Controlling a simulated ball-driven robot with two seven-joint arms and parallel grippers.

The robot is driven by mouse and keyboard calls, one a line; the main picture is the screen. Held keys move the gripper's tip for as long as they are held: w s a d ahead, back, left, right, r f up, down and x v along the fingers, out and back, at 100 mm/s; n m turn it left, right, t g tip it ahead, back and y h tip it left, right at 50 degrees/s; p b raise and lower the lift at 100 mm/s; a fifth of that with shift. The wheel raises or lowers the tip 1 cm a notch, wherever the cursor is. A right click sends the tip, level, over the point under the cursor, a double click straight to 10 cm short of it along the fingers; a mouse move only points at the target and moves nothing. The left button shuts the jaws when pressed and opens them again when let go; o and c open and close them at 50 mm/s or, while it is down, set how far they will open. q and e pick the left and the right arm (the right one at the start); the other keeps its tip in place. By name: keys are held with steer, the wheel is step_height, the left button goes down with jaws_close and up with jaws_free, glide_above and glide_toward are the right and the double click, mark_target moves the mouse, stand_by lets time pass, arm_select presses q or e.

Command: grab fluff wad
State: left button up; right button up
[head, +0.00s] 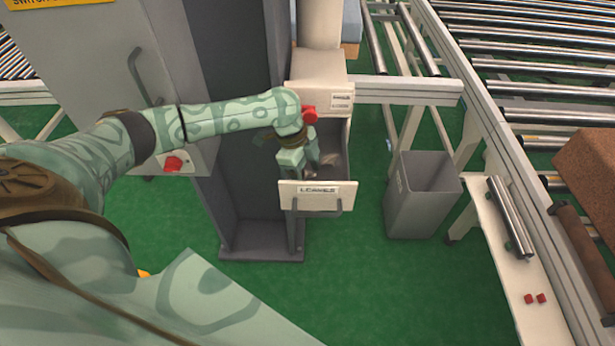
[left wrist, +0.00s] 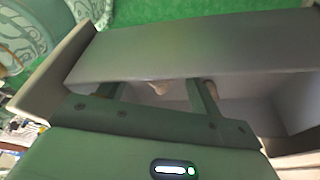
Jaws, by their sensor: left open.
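An open drawer (head: 318,196) with a lettered white front holds my left gripper (head: 304,170), which reaches down into it. In the left wrist view the two fingers of my left gripper (left wrist: 157,90) stand apart. A small beige tuft, likely the fluff wad (left wrist: 159,88), shows between them, partly hidden by the edge of a grey drawer wall (left wrist: 195,48). I cannot tell whether the fingers touch it. In the head view the drawer's contents are mostly hidden by the gripper. My right gripper is in neither view.
A grey bin (head: 422,200) stands on the green floor right of the drawer. A dark grey column (head: 232,130) is close on its left. A roller conveyor (head: 540,70) fills the right side, with a brown block (head: 588,165) on it.

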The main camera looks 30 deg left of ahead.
arm_select(q)
steer(key=shift+c, duration=0.4)
steer(key=c, duration=1)
